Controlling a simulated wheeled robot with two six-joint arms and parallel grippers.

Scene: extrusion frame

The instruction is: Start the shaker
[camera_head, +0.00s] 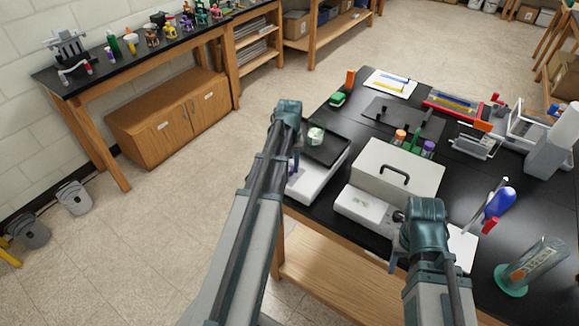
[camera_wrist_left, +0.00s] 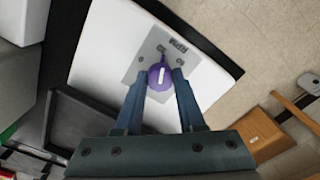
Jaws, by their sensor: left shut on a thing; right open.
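The shaker is a white box (camera_head: 318,176) with a black tray top (camera_head: 322,150), on the near left edge of the black table. A small pale green-white vessel (camera_head: 316,135) stands on the tray. In the left wrist view, the shaker's white front (camera_wrist_left: 105,50) carries a grey panel (camera_wrist_left: 148,62) with a purple knob (camera_wrist_left: 158,78). My left gripper (camera_wrist_left: 161,80) is shut on this knob, one finger on each side. In the head view my left arm hides most of the knob and the fingers. My right gripper (camera_head: 396,258) is open and empty beside a white lidded box.
The white lidded box (camera_head: 395,168) with a black handle stands right of the shaker. Small capped bottles (camera_head: 413,140) stand behind it. A blue-and-red tool (camera_head: 496,203) and a glass cylinder (camera_head: 535,265) are at the right.

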